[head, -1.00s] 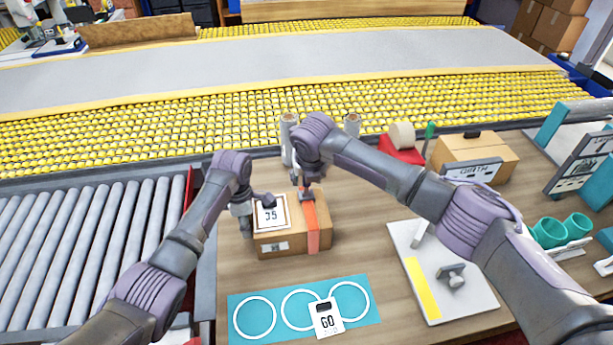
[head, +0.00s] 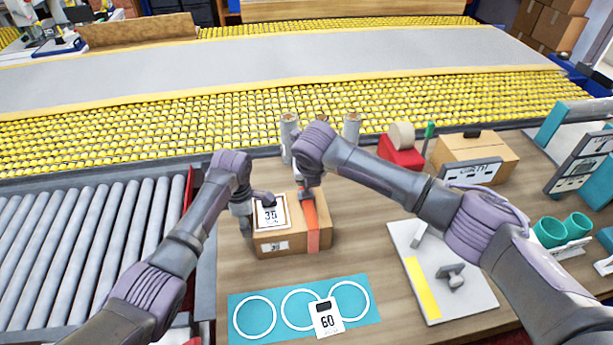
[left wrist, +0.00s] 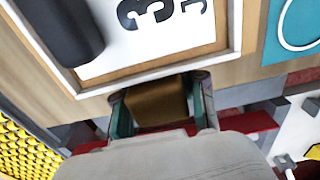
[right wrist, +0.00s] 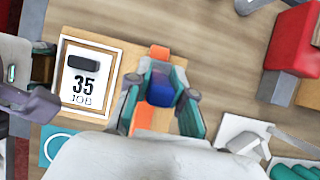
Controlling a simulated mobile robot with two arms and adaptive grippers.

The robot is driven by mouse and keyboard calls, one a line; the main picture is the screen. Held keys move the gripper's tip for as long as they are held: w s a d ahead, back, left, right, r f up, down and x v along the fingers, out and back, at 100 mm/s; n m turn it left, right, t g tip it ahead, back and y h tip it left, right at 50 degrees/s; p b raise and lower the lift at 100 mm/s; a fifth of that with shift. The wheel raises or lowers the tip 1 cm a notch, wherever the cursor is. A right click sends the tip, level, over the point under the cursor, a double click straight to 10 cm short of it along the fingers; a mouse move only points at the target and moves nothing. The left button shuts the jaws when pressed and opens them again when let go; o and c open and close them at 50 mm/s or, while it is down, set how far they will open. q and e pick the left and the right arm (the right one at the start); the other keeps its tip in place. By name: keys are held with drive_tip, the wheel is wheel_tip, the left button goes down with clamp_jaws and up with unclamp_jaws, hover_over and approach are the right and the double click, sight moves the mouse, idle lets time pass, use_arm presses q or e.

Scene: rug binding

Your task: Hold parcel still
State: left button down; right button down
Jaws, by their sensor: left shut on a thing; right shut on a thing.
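The parcel (head: 290,242) is a brown cardboard box on the wooden bench, with an orange strip (head: 312,238) across its right part. A framed white card reading 35 (head: 271,216) lies on its top left. My left gripper (head: 243,222) is at the parcel's left side, shut on a brown piece (left wrist: 155,101); I cannot tell if this is part of the parcel. My right gripper (head: 306,194) is above the strip. In the right wrist view, a small blue piece (right wrist: 161,89) sits between its fingers, over the strip.
A teal mat with white rings (head: 254,318) and a 60 card (head: 326,318) lies in front. A white board (head: 432,262) with a grey stamp-like tool, a red tape holder (head: 401,153) and another carton (head: 480,150) are to the right. Rollers (head: 95,245) are left.

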sight(311, 218)
drive_tip(key=t, duration=0.1)
drive_tip(key=s+t, duration=0.2)
drive_tip(key=shift+d+f, duration=0.25)
drive_tip(key=shift+f, duration=0.15)
drive_tip(key=s+t, duration=0.1)
drive_tip(key=s+f+t, duration=0.1)
drive_tip(key=t, duration=0.1)
drive_tip(key=shift+d+f+y, duration=0.1)
drive_tip(key=shift+f+y, duration=0.15)
drive_tip(key=shift+y, duration=0.15)
drive_tip(key=t, duration=0.1)
drive_tip(key=s+f+t, duration=0.1)
drive_tip(key=t, duration=0.1)
drive_tip(key=shift+f, duration=0.15)
drive_tip(key=shift+s+d+f+t+y, duration=0.15)
drive_tip(key=shift+f+t, duration=0.2)
drive_tip(key=shift+t, duration=0.4)
drive_tip(key=shift+s+a+f+t+y, duration=0.1)
drive_tip(key=shift+f+t, duration=0.25)
drive_tip(key=shift+t, duration=0.35)
drive_tip(key=shift+s+d+f+t+y, duration=0.15)
drive_tip(key=shift+f+t, duration=0.2)
drive_tip(key=shift+t, duration=0.4)
drive_tip(key=shift+a, duration=0.1)
drive_tip(key=c, duration=1)
unclamp_jaws()
drive_tip(key=shift+r, duration=0.1)
drive_tip(key=shift+s, duration=0.1)
